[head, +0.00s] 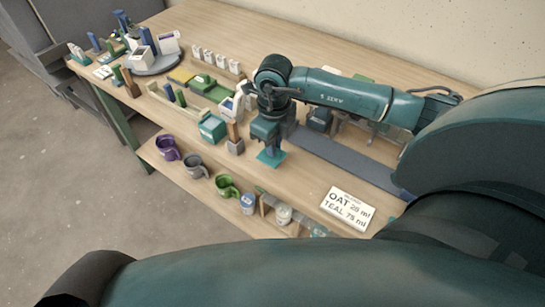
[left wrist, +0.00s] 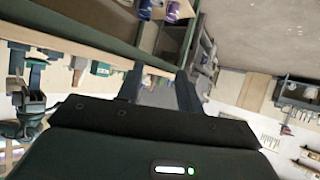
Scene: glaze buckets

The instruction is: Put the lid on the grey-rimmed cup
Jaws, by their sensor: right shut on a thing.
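The grey-rimmed cup (head: 194,167) stands on the lower front shelf in the head view, between a purple cup (head: 168,147) and a green cup (head: 227,187). Its inside is too small to make out. My right gripper (head: 270,151) points down above the upper tabletop, to the right of the cups. It is shut on a flat teal square piece (head: 270,159), which looks like the lid; the fingertips are mostly hidden. My left gripper (left wrist: 158,90) is open and empty in the left wrist view, apart from the cups. It is out of the head view.
A teal box (head: 212,127) and a small brush-like block (head: 235,143) stand left of my right gripper. Small containers (head: 248,203) stand right of the cups. A printed sign (head: 348,208) lies at the right front. Many items crowd the table's far left.

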